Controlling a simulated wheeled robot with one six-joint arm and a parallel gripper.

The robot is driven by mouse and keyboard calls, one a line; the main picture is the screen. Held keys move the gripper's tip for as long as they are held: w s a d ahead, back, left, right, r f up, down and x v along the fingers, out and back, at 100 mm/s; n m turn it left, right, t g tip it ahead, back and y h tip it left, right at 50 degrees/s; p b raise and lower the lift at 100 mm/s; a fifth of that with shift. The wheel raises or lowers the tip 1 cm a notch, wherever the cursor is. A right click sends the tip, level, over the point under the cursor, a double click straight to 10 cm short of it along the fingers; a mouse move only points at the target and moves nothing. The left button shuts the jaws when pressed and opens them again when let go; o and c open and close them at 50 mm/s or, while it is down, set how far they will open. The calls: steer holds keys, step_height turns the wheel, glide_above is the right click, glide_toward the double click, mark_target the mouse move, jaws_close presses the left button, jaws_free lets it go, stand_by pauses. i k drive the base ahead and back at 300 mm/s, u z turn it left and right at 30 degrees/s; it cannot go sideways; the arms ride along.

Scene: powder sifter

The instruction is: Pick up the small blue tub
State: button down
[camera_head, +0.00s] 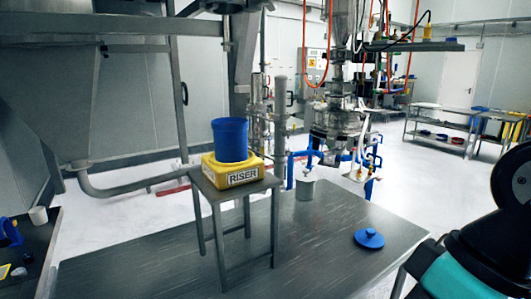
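The block sits on a small grey metal stool (237,188), which stands on a grey metal platform. The tub's top rim is visible; its inside cannot be made out. My gripper is not in view. A dark and teal part of my arm shows at the lower right, well apart from the tub.
A round blue lid (369,238) lies on the grey platform (310,235) to the right. A grey container (305,186) is behind the stool, near sifter machinery (338,120). A dark table (30,255) with small items is at left. The platform's front right is clear.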

mark_target(230, 134)
steer(key=z, duration=0.05)
steer(key=k, duration=0.45)
steer(key=u, duration=0.65)
steer(key=i, duration=1.25)
steer(key=z, duration=0.05)
